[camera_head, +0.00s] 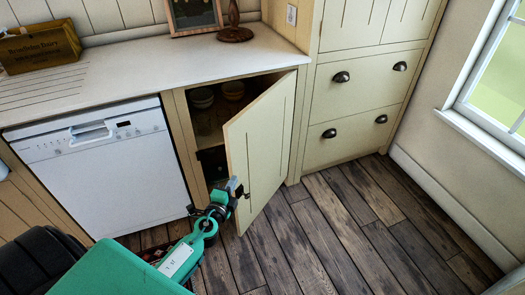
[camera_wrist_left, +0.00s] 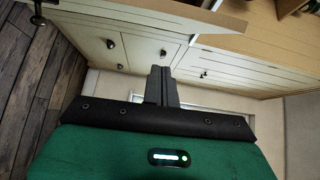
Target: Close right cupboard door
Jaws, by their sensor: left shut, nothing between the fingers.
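The right cupboard door (camera_head: 265,140) is cream with vertical grooves. It stands partly open, swung out into the room, with its hinge side at the right. My left gripper (camera_head: 236,188) is shut and empty at the lower part of the door's free edge. Whether it touches the door cannot be told. In the left wrist view its closed dark fingers (camera_wrist_left: 161,82) point up the picture. The open cupboard (camera_head: 208,120) shows a dark inside with bowls (camera_head: 202,97) on a shelf. My right gripper is not in view.
A white dishwasher (camera_head: 105,160) stands left of the cupboard, under the pale worktop (camera_head: 150,65). Drawers (camera_head: 355,105) with dark cup handles stand to the right. The plank floor (camera_head: 350,235) before the drawers is clear. A window (camera_head: 495,75) is at far right.

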